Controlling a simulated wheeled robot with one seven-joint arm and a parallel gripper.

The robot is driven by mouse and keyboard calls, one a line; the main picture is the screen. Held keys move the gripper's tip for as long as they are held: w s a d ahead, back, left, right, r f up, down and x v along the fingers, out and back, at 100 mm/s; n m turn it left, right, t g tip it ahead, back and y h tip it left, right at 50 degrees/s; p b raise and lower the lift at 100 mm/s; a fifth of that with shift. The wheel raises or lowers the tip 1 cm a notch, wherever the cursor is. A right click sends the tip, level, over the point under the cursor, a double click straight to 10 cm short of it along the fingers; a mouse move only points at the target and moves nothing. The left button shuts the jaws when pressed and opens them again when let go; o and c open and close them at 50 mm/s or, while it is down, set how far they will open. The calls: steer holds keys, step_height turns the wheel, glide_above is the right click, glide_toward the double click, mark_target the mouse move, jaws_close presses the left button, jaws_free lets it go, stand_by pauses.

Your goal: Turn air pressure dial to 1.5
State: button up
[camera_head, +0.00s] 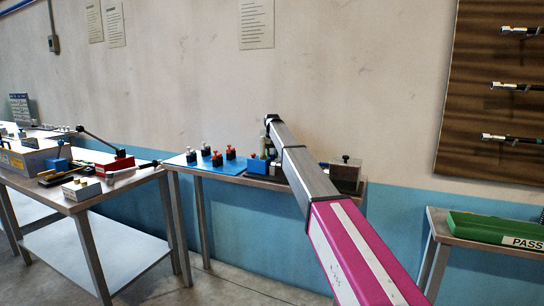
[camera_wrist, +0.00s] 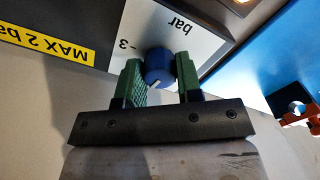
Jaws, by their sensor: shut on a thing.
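The air pressure dial (camera_wrist: 158,66) is a small blue knob with a pale pointer mark, on a white scale plate (camera_wrist: 195,35) printed with "bar" and "3". My gripper (camera_wrist: 160,76) has two green ridged fingers, one on each side of the knob, closed on it. The scale's other numbers do not show. In the head view my arm reaches over the back table, and my gripper and the dial are hidden behind it or too small to make out.
A yellow "MAX 2 ba" label (camera_wrist: 45,45) is beside the scale. A cluttered metal table (camera_head: 100,195) stands left; a green case (camera_head: 490,228) is at right.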

steer(key=shift+n, duration=0.6)
steer(key=o, duration=0.9)
steer(key=shift+o, duration=0.2)
step_height(320, 180, up, 11)
steer(key=shift+f, duration=0.1)
